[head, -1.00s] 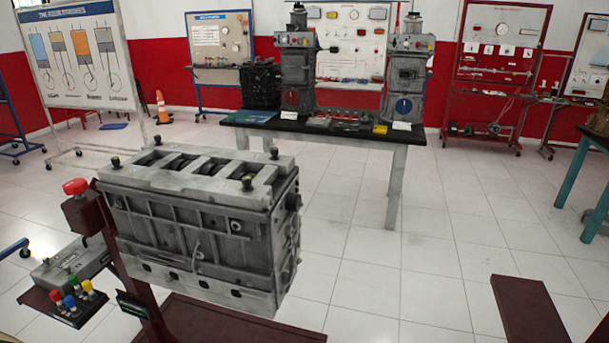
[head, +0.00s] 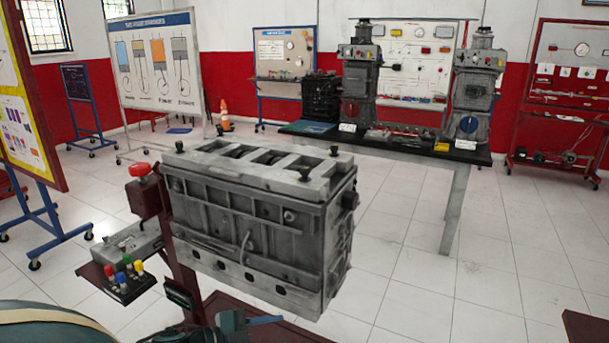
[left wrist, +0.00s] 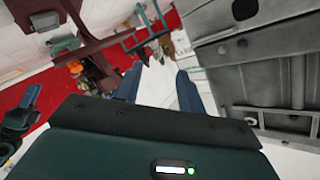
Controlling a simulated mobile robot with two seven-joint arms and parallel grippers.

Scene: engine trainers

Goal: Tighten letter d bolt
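The grey engine block (head: 262,225) stands on a dark red stand in the head view. Black-headed bolts show at its top corners: front left (head: 179,146), back left (head: 219,130), front right (head: 304,174) and back right (head: 334,150). I cannot read any letter by them. My left gripper (head: 265,320) is low at the bottom edge, in front of and below the block, not touching a bolt. In the left wrist view its two blue fingers (left wrist: 159,88) are apart with nothing between them, and the block's side (left wrist: 255,55) is to the right. My right gripper is not in view.
A red knob (head: 139,170) and a control box with coloured buttons (head: 125,277) stand left of the block. A bench (head: 455,152) with engine parts is behind. Open tiled floor (head: 400,285) lies to the right. A display board (head: 28,115) stands at far left.

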